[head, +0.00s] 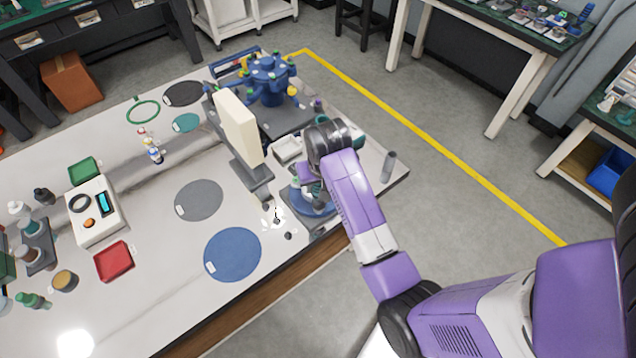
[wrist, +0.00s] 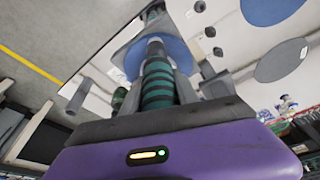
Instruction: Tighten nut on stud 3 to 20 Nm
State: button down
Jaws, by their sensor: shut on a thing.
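My gripper (wrist: 160,88) is shut on a tool with a green-and-black ribbed handle (wrist: 158,84). The tool's grey shaft points away from the wrist toward a round blue flange fixture (wrist: 182,58). In the head view the blue fixture (head: 312,207) stands near the front right edge of the white table, directly below my wrist. My arm and wrist hide most of the fixture and the tool there. I cannot make out stud 3, its nut, or whether the tool's tip touches it.
A tall cream panel (head: 239,127) stands left of my wrist. Behind it is a blue multi-port assembly (head: 270,80). A grey cylinder (head: 388,167) stands at the table's right edge. Blue (head: 233,255) and grey (head: 199,201) discs lie flat to the left.

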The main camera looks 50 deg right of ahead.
jog(key=shift+f, duration=0.35)
dwell(1.0)
jog(key=shift+r+p, duration=0.35)
jog(key=shift+r, duration=2.15)
